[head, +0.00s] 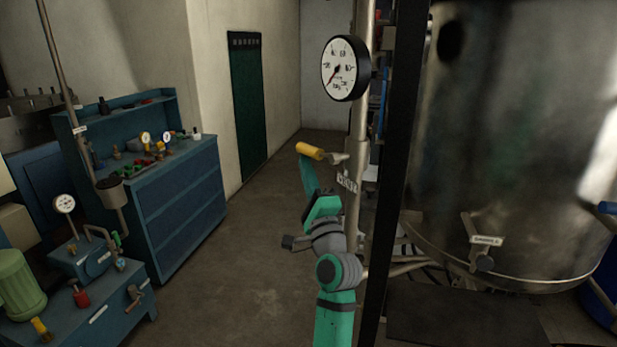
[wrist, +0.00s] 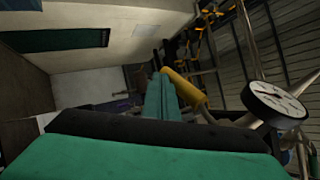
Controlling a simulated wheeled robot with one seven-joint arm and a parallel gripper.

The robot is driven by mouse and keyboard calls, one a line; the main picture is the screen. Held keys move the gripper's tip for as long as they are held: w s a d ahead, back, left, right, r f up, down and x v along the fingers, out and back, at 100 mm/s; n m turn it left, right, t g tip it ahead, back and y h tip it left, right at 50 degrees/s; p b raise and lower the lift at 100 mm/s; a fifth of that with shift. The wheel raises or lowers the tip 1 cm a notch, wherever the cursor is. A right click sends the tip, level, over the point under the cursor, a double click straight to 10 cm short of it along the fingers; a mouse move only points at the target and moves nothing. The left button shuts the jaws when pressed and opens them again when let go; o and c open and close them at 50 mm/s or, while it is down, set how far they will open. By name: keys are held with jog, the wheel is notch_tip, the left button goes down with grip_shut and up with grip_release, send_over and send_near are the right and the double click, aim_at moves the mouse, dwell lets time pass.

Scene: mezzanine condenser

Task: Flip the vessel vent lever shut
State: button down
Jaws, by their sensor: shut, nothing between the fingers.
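The vent lever shows as a yellow handle (head: 309,151) on a small valve (head: 338,158) beside the upright pipe, below the round gauge. It sticks out to the left, close to level, tilting slightly up at its free end. A small tag (head: 347,181) hangs below the valve; I cannot read it. My gripper (head: 304,164) is shut and empty, its green fingertips just under the handle's free end. In the wrist view the yellow handle (wrist: 184,87) lies right beside the shut fingertips (wrist: 164,80). I cannot tell whether they touch.
The gauge (head: 341,68) sits on the pipe (head: 359,130) above the lever. A black post (head: 397,150) and a large steel vessel (head: 510,130) stand to the right. A blue workbench (head: 180,200) is at left. The floor (head: 265,220) between is clear.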

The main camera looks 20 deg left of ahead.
jog(key=shift+w+a+r, duration=0.15)
jog(key=shift+a+r, duration=0.05)
jog(key=shift+r, duration=0.25)
dwell(0.4)
notch_tip(320, 180, down, 14)
jog(key=s+a, duration=0.1)
jog(key=s, duration=0.1)
jog(key=shift+s+a, duration=0.25)
jog(key=shift+w, duration=0.1)
dwell(0.4)
